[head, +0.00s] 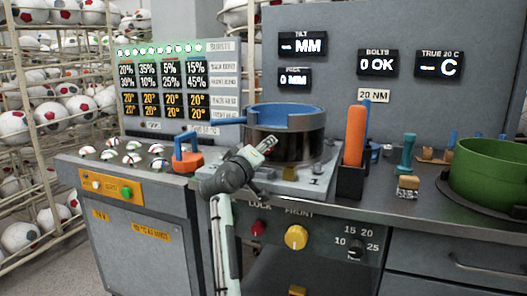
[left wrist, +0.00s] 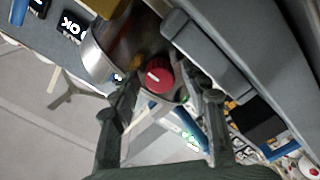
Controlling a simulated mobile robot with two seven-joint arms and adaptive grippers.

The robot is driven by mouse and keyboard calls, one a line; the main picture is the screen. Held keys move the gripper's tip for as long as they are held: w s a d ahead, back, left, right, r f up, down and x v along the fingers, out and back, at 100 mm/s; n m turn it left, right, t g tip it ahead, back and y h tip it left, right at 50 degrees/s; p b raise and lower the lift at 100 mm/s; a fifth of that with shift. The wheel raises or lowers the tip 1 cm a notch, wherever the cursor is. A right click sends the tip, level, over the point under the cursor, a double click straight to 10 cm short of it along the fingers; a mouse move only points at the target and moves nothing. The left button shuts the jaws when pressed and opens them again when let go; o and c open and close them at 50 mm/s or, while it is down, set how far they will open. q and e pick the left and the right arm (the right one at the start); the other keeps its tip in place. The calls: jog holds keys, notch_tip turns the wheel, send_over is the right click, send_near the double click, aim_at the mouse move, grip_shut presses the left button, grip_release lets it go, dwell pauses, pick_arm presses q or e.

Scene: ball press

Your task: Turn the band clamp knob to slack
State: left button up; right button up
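The red knob (left wrist: 159,77) with a white pointer mark shows in the left wrist view, beside a round steel drum (left wrist: 98,62); it looks like the band clamp knob. My left gripper (left wrist: 170,90) is open, with its fingers on either side of the knob; I cannot tell whether they touch it. In the head view, the left gripper (head: 266,146) is at the front left of the dark drum (head: 300,147) with its blue band (head: 270,116). There the gripper largely hides the knob. My right gripper is not in view.
A red lock knob (head: 258,228) and a yellow knob (head: 296,237) are on the front panel below. An orange-handled tool (head: 355,135) stands right of the drum. A blue-handled orange piece (head: 188,156) stands left. A green tub (head: 490,172) is at far right.

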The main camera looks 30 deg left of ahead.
pick_arm(q)
jog(key=v, duration=0.7)
jog(key=shift+s, duration=0.25)
dwell(0.6)
